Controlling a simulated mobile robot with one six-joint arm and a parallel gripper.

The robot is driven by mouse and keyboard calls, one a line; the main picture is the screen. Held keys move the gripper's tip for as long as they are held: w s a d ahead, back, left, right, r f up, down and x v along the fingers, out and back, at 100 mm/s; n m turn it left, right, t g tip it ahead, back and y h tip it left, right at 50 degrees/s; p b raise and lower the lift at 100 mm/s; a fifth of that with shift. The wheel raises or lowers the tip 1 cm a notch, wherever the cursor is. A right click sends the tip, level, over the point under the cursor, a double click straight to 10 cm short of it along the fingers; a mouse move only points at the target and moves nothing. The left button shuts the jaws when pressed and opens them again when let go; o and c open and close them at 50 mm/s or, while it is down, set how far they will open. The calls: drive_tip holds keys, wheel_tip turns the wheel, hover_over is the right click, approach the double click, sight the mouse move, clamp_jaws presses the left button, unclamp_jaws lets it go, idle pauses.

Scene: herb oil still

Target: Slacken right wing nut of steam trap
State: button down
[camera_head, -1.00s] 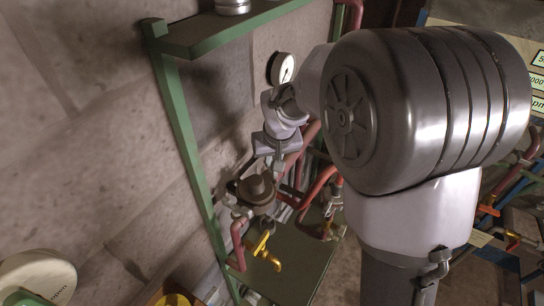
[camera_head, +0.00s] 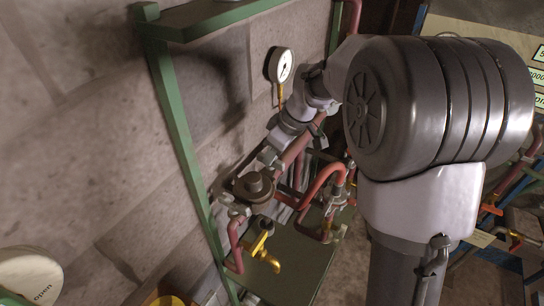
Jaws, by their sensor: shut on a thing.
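The steam trap (camera_head: 254,187) is a dark brown, round, stepped body in the lower middle, fixed in the pipework in front of the stone wall. My gripper (camera_head: 269,162) is at the upper right edge of the trap and comes in slanted from the upper right. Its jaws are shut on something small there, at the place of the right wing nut. The nut itself is hidden by the jaws and too small to make out.
A green frame post (camera_head: 178,125) stands left of the trap. A pressure gauge (camera_head: 281,65) sits close above my wrist. Red pipes (camera_head: 322,184) run right of the trap, and a yellow-handled valve (camera_head: 262,246) is below it.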

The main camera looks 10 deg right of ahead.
drive_tip(key=shift+n, duration=0.4)
drive_tip(key=c, duration=1.5)
unclamp_jaws()
drive_tip(key=shift+o, duration=0.2)
drive_tip(key=p+v, duration=0.3)
drive_tip(key=v, duration=1.4)
drive_tip(key=shift+w+r, duration=0.2)
drive_tip(key=shift+r, duration=0.05)
drive_tip(key=shift+d, duration=0.15)
